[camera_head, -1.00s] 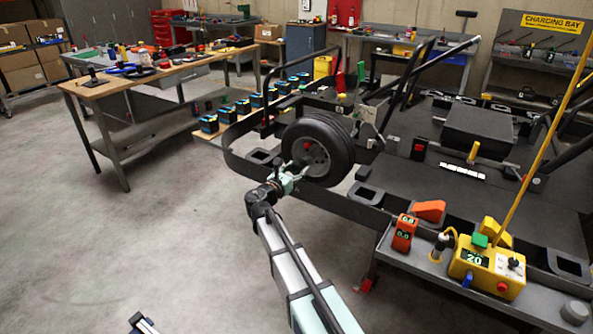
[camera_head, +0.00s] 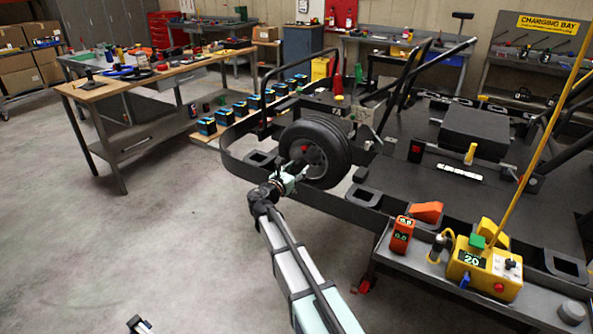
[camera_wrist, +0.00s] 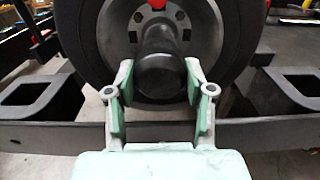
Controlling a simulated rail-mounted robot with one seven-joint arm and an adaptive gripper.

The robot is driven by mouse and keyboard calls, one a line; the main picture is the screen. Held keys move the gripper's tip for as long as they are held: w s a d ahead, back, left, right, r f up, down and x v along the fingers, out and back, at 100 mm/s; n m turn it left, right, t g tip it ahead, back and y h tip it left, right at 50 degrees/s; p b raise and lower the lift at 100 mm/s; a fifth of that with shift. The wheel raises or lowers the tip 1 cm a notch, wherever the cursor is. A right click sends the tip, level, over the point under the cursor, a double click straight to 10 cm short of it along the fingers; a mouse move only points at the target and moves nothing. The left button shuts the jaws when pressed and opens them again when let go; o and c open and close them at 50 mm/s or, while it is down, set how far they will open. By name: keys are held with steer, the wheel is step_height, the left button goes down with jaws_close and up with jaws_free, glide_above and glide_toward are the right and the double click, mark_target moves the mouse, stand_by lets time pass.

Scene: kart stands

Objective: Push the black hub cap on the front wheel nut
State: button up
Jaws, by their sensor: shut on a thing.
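The front wheel (camera_head: 338,139) is a black tyre with a grey rim, mounted on the kart. A red piece shows at its hub (camera_head: 305,149), and in the wrist view it is at the top edge (camera_wrist: 157,4). My gripper (camera_head: 303,172) is at the lower left of the wheel face. In the wrist view its green-padded fingers (camera_wrist: 160,75) are shut on the black hub cap (camera_wrist: 160,72), a dark cylinder. The cap is in front of the rim (camera_wrist: 116,30), below the red piece. Whether its far end touches the wheel is hidden.
The kart's black side frame (camera_head: 330,197) runs below the wheel, and in the wrist view it crosses behind the fingers (camera_wrist: 60,135). A yellow control box (camera_head: 478,270) and orange device (camera_head: 401,237) sit on a shelf at right. The floor at left is clear.

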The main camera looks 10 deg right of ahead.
steer(key=shift+x, duration=0.8)
steer(key=o, duration=1)
steer(key=v, duration=1.2)
